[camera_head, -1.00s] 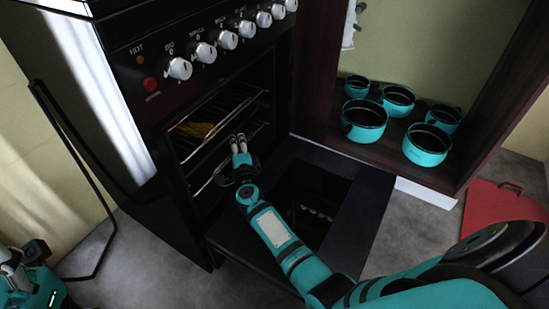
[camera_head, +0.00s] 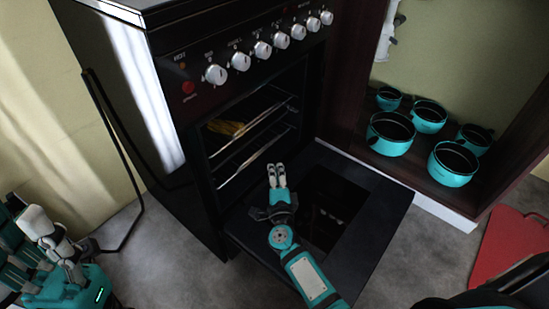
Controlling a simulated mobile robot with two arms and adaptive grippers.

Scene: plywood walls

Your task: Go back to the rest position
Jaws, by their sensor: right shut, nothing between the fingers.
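My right gripper (camera_head: 277,176) is shut and empty, with its pale fingers side by side. It is above the lowered oven door (camera_head: 374,220), just in front of the oven opening. My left gripper (camera_head: 50,232) is at the lower left edge, beside its teal arm; whether it is open or shut cannot be told. The black oven (camera_head: 160,120) stands open, with wire racks (camera_head: 258,142) inside. A yellow item (camera_head: 228,128) lies on the upper rack.
Several teal pots (camera_head: 391,134) stand in an open dark cabinet (camera_head: 440,187) at the right. A red board (camera_head: 508,246) lies on the floor at the far right. A thin black frame (camera_head: 119,150) stands left of the oven. Grey floor (camera_head: 408,262) shows in front.

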